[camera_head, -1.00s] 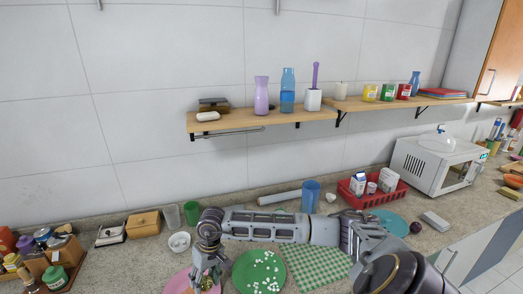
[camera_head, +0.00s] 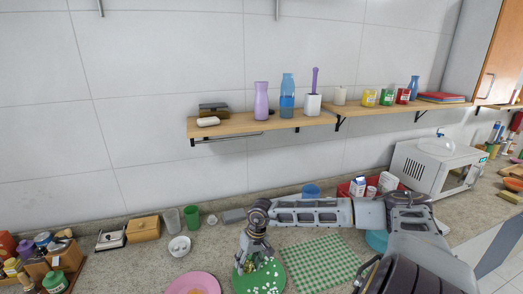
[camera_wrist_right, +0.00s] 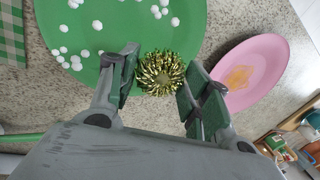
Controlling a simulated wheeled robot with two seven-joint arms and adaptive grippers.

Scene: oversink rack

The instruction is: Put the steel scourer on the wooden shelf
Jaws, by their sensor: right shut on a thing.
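The steel scourer (camera_wrist_right: 160,72) is a shaggy gold-green ball in the right wrist view. It sits between the two fingers of my right gripper (camera_wrist_right: 156,88), which is shut on it. The wooden shelf (camera_head: 232,128) is on the wall behind, well above the gripper. A second wooden board (camera_head: 400,105) continues to its right. My left gripper is not in view.
The shelf holds a sponge holder (camera_head: 213,110), white soap (camera_head: 208,121), purple vase (camera_head: 261,101), blue bottle (camera_head: 287,96) and brush holder (camera_head: 312,104). Bare board shows between soap and vase. A green plate (camera_head: 276,283) with white bits and a pink plate (camera_head: 180,285) lie below.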

